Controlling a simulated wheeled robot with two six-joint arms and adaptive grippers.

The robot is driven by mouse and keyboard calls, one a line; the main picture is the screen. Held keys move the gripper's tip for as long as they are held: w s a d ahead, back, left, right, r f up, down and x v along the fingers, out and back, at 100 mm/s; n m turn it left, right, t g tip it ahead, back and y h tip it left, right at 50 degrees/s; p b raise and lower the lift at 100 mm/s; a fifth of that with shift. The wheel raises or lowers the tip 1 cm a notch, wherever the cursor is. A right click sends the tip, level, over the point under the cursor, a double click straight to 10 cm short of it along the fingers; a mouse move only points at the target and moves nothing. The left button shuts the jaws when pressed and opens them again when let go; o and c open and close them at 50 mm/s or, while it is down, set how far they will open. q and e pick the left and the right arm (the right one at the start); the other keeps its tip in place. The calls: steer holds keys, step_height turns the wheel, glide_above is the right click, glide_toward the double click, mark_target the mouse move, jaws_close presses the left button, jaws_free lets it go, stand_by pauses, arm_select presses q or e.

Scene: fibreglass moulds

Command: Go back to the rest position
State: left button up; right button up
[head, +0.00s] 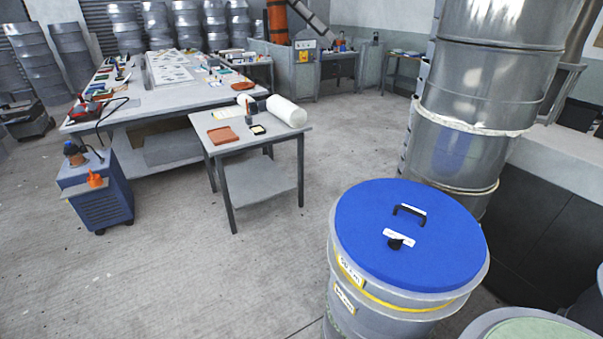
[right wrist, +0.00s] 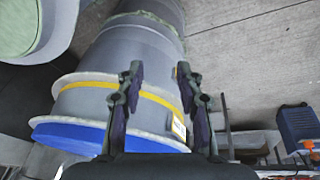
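My right gripper (right wrist: 158,70) shows in the right wrist view with its two fingers spread apart and nothing held between them. Behind the fingers is the grey drum (right wrist: 100,100) with a yellow band and a blue lid (right wrist: 75,134). The picture there looks upside down, with the lid towards the bottom. I cannot tell the exact gap between fingers and drum. In the head view neither gripper shows, and my left gripper is in no view.
In the head view the blue-lidded drum (head: 405,240) stands close at the lower right, beside tall stacked metal moulds (head: 455,150). A small table (head: 262,180), a long worktable (head: 160,97) and a blue wheeled cart (head: 97,195) stand farther off. The floor (head: 190,270) at lower left is clear.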

steer(key=s+d+f+g, duration=0.1)
steer(key=s+f, duration=0.2)
steer(key=f, duration=1)
steer(key=s+d+f, duration=0.2)
steer(key=f, duration=1.2)
steer(key=s+f+g, duration=0.1)
steer(key=s+f, duration=1.1)
steer(key=s, duration=0.4)
steer(key=shift+s+d, duration=0.25)
steer(key=shift+d, duration=0.05)
